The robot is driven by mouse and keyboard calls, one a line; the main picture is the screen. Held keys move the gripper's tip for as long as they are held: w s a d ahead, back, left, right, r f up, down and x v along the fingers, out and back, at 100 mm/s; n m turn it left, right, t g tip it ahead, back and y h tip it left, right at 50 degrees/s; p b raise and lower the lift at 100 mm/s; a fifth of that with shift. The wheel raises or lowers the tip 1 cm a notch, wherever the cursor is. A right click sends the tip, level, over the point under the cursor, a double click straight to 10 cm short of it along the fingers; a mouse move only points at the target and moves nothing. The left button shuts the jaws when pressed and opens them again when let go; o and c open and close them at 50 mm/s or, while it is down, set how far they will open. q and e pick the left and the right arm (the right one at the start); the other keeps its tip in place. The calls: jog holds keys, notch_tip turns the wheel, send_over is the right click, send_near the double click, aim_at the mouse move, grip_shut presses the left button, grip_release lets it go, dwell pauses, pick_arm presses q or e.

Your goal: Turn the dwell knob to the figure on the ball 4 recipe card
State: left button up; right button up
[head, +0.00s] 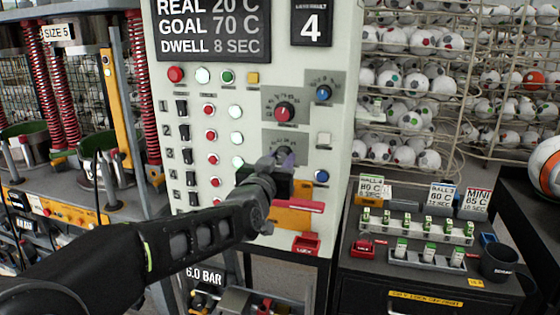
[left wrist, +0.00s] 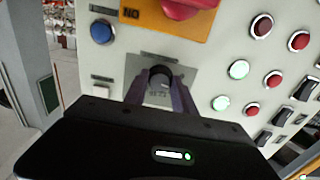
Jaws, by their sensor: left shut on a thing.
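The dark dwell knob (left wrist: 160,73) sits on a grey plate low on the pale control panel (head: 233,100). My left gripper (head: 283,160) reaches it from the front, and its fingers (left wrist: 162,88) are shut on both sides of the knob. In the head view the gripper mostly hides the knob and its scale. The display (head: 212,30) reads REAL 20 C, GOAL 70 C, DWELL 8 SEC. A sign (head: 312,24) beside it shows 4. Recipe cards stand at the right: the leftmost card (head: 370,188) seems to read 80 C, its seconds too small to read surely. My right gripper is out of view.
A red knob (head: 284,111) and a blue button (head: 323,93) sit above the gripper. Another blue button (head: 321,176) is close at its right. An orange plate with a red handle (head: 298,205) lies just below. A mug (head: 502,262) stands at far right.

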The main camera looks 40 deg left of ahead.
pick_arm(q)
grip_shut()
jog(key=n+b, duration=0.2)
jog(key=b, duration=0.1)
jog(key=shift+f, duration=0.2)
jog(key=shift+r+n+b, duration=0.1)
jog(key=shift+n+b, duration=0.65)
jog(key=shift+n, duration=0.35)
jog(key=shift+r+n+b, duration=0.1)
jog(key=shift+n+b, duration=0.25)
jog(key=shift+n, duration=0.45)
jog(key=o, duration=1.1)
grip_release()
jog(key=shift+o, duration=0.2)
jog(key=shift+s+d, duration=0.1)
jog(key=b+v, duration=0.1)
jog(key=v, duration=0.6)
jog(key=shift+s, duration=0.3)
